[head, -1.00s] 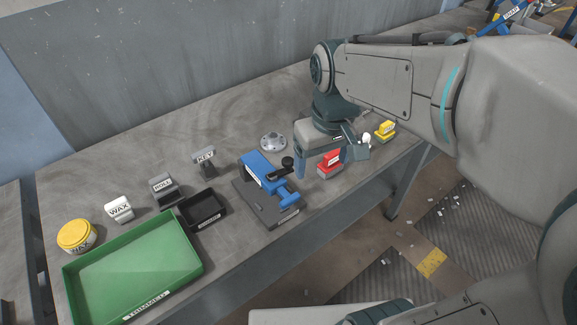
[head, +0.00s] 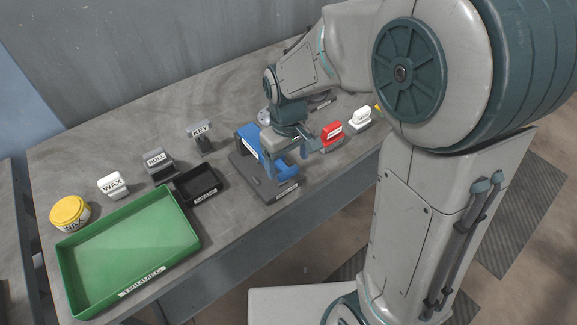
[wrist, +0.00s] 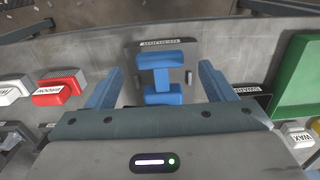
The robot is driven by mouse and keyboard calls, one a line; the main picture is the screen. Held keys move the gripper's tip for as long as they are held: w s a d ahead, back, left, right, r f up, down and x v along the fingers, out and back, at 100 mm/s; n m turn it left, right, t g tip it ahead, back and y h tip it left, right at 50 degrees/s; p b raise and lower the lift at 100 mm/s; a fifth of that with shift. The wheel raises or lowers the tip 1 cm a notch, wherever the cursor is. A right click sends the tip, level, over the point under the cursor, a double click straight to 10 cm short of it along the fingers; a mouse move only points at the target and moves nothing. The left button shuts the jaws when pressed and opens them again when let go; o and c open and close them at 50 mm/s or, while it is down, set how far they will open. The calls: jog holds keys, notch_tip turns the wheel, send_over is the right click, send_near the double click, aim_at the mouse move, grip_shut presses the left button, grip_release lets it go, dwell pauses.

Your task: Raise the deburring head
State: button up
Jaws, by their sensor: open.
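The deburring device is a blue press-like body (head: 246,139) on a dark grey base plate (head: 248,174) on the bench. A blue part (head: 287,173) sticks out at its front. My gripper (head: 290,160) is over the device, pointing down, and covers its middle and the black knob. In the wrist view, the open blue fingers (wrist: 160,85) stand on both sides of a blue T-shaped part (wrist: 155,62), with a gap visible on each side. The base plate's label (wrist: 162,43) shows beyond it. I cannot tell how high the head stands.
A black tray (head: 210,198) and a green tray (head: 150,278) lie to the left. The KEY block (head: 203,140), ROLL block (head: 160,165), WAX block (head: 112,184) and yellow WAX tub (head: 70,212) stand there too. Red (head: 331,137) and white (head: 360,118) blocks stand close on the right.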

aim_at(288, 171)
jog(key=shift+f, duration=1.55)
jog(key=shift+c, duration=0.3)
